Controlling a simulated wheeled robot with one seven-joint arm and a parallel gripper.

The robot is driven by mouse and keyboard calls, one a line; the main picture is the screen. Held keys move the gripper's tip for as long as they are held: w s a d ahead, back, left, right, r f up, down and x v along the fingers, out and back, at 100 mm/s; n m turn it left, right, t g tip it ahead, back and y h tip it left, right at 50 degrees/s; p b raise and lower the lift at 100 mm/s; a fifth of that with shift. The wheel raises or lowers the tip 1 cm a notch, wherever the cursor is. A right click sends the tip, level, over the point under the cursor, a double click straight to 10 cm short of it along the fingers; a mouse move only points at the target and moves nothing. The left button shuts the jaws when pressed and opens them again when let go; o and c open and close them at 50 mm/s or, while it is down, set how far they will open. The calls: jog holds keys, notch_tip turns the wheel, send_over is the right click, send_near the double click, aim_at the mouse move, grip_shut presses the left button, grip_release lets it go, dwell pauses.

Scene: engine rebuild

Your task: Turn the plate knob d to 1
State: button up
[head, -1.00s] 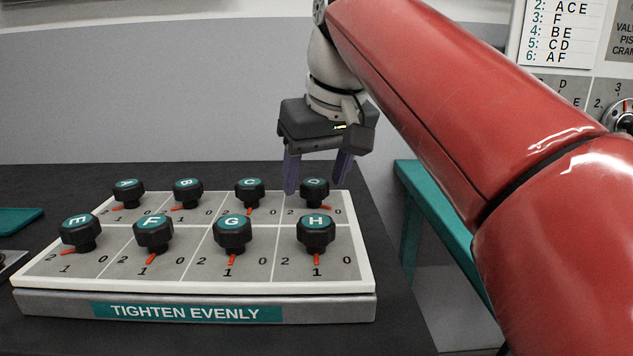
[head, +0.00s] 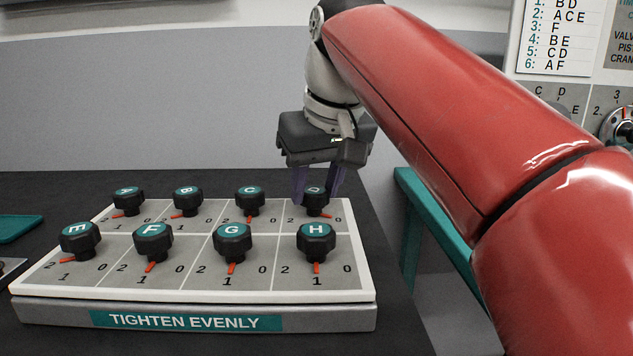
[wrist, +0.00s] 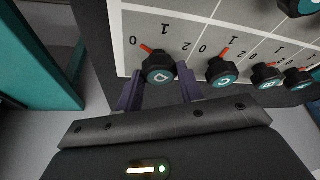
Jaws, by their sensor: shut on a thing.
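Plate knob D (head: 317,208) is a black knob with a teal cap, in the back row at the right end of the plate. Its orange pointer leans right, on the 0 side of the 1; in the wrist view the knob (wrist: 160,73) has its pointer (wrist: 146,49) toward the 0 (wrist: 133,41). My gripper (head: 317,195) is down at the knob, pointing downward. Its two purple fingers stand on either side of the knob, shut on it. The fingers partly hide the knob in the head view. In the wrist view the fingers (wrist: 160,80) flank it.
Knob C (head: 249,200) stands left of D, and knob H (head: 316,240) stands in front of it. Several other knobs fill the plate (head: 190,292). A teal bench (head: 440,220) is to the right. My red arm reaches over from the right.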

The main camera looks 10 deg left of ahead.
jog(key=shift+m, duration=0.3)
jog(key=m+h+p, duration=0.1)
jog(key=m, duration=0.1)
jog(key=m+t+h+p, duration=0.1)
jog(key=m, duration=0.2)
jog(key=shift+a+r+m, duration=0.15)
jog(key=shift+a+m, duration=0.05)
jog(key=shift+m, duration=0.1)
jog(key=shift+a+m+h+p, duration=0.15)
jog(key=shift+m+h+p, duration=0.6)
jog(key=shift+m, duration=1.85)
jog(key=shift+h, duration=0.35)
jog(key=o, duration=1)
